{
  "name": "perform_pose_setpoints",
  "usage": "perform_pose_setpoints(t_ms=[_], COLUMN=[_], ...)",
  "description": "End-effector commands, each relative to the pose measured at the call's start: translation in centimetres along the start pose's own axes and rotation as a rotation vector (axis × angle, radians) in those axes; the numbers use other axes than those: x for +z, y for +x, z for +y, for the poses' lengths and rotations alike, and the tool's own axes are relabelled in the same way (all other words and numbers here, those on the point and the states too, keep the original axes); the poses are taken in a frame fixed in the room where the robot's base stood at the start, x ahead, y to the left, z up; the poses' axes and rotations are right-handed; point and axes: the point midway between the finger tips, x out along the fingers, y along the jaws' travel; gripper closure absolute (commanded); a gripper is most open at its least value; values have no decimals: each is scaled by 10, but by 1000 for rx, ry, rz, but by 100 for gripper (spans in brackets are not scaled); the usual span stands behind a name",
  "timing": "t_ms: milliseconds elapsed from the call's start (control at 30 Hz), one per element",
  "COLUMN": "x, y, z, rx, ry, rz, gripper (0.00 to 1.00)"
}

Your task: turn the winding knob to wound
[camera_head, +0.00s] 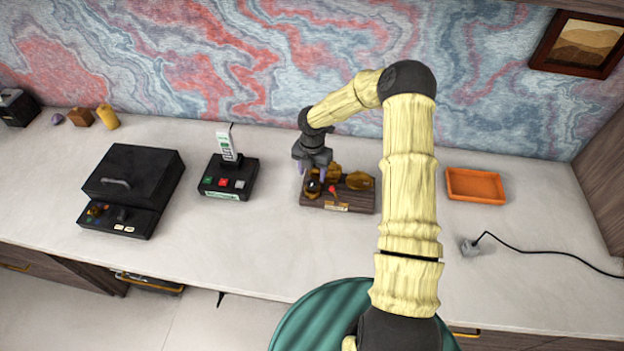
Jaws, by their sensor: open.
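A dark wooden box (339,203) with brass-coloured round parts on top sits on the pale desk, right of the middle. A small dark round knob (313,187) shows at its left end, and a small red part (332,189) stands beside it. I cannot tell for certain which part is the winding knob, nor read its markings. My gripper (312,180) points down over the left end of the box with its purplish fingertips apart. The fingers look to be on either side of the dark knob; whether they touch it is not clear. The gripper partly hides the box's back left corner.
A black device (227,179) with coloured buttons stands left of the box, and a larger black case (130,178) farther left. An orange tray (475,185) and a grey plug (470,247) with a black cable lie right. The desk in front of the box is clear.

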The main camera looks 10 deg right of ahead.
Motion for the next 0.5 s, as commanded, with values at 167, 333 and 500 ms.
perform_pose_setpoints(t_ms=[167,333,500], x=[-1,-1,0], y=[30,47,51], z=[0,0,0], rx=[-1,0,0], ry=[-1,-1,0], rz=[2,1,-1], gripper=[47,47,47])
